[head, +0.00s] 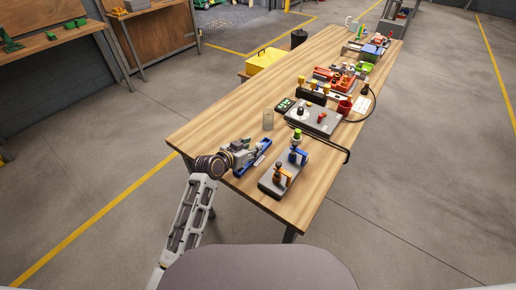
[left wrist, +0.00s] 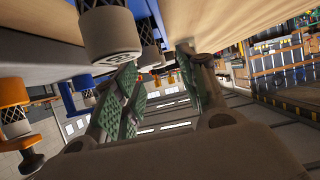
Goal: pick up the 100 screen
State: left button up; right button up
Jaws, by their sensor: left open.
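My left gripper (head: 246,151) is over the blue tray (head: 263,155) near the table's left edge. In the left wrist view the left gripper (left wrist: 160,62) is open, its green-padded fingers apart. A grey capped cylinder (left wrist: 108,36) with a mesh band and a marking too small to read is close beside the fingers. More such grey pieces (left wrist: 148,50) stand behind it, partly hidden. I cannot tell which piece is the 100 screen. My right gripper is not in view.
A grey stand (head: 268,185) with orange (head: 282,176) and blue (head: 298,155) pieces is to the right of the tray. The table's near left corner is bare.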

pick_arm(q)
jog(key=shift+x, duration=1.75)
jog(key=shift+c, duration=0.2)
jog(key=c, duration=0.8)
